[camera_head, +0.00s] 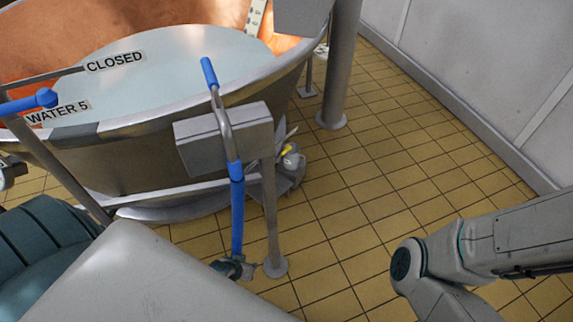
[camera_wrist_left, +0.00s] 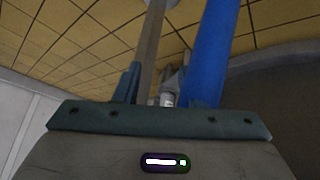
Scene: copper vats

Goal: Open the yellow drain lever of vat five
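The yellow drain lever (camera_head: 288,149) is a small yellow piece on grey fittings low beside the vat (camera_head: 125,170), behind a post; its shape is partly hidden. The vat carries a "WATER 5" label (camera_head: 57,112). My left gripper (camera_head: 232,267) seems to be the teal part low by the foot of the blue hose, mostly hidden by my own arm. In the left wrist view its two teal fingers (camera_wrist_left: 163,92) stand apart, with a grey post and pale fitting beyond the gap. I cannot make out the lever there. My right gripper is out of view.
A thick vat leg (camera_head: 340,70) stands behind. Tiled floor (camera_head: 370,185) is free to the right.

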